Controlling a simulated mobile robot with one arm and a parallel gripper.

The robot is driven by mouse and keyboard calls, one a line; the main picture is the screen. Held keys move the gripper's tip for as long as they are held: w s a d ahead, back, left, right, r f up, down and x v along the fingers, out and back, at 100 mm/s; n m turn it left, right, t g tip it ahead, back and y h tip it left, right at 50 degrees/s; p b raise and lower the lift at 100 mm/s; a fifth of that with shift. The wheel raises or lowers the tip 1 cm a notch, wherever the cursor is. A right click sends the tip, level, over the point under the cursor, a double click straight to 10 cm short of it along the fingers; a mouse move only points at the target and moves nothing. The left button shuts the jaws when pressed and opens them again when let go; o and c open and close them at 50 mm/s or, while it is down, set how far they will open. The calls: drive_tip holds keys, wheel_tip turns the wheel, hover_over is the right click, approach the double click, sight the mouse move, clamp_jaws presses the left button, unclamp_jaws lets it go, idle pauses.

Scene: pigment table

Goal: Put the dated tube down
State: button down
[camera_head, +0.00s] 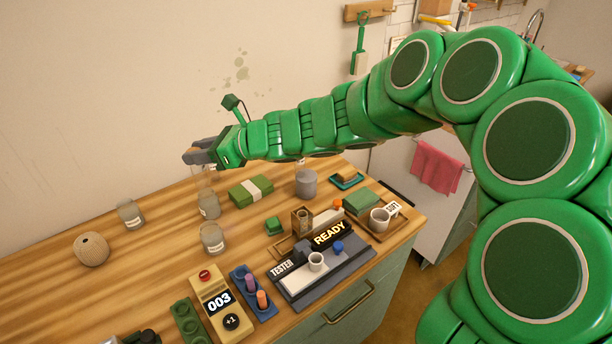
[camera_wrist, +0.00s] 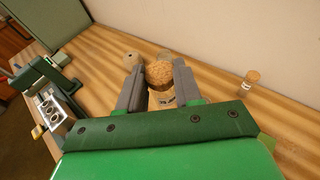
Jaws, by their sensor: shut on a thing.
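My gripper (camera_head: 197,154) reaches over the back left of the wooden table. It is shut on a clear tube with a cork top, which shows between the fingers (camera_wrist: 158,82) in the wrist view. The cork (camera_wrist: 159,72) faces the camera, and part of a printed label (camera_wrist: 167,100) shows below it; I cannot read its date.
Labelled jars (camera_head: 131,215) and (camera_head: 212,239) stand near the tube. A round twine ball (camera_head: 91,249) sits at the left. A green bundle (camera_head: 250,191), a grey jar (camera_head: 306,183) and the tester (camera_head: 318,268) are to the right. A counter (camera_head: 218,302) is in front. Bare wood lies between the jars.

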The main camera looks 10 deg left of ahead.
drive_tip(key=w+d+r+m+t, duration=0.1)
drive_tip(key=w+d, duration=0.2)
drive_tip(key=d, duration=1.1)
drive_tip(key=w+d+r+m+t, duration=0.1)
drive_tip(key=w+d, duration=0.3)
drive_tip(key=d, duration=1)
drive_tip(key=w+a+f, duration=0.2)
drive_tip(key=w+f, duration=0.4)
drive_tip(key=w+a+f, duration=0.2)
drive_tip(key=w+f, duration=0.5)
drive_tip(key=shift+a+f, duration=0.25)
drive_tip(key=shift+f, duration=0.1)
drive_tip(key=c, duration=0.8)
unclamp_jaws()
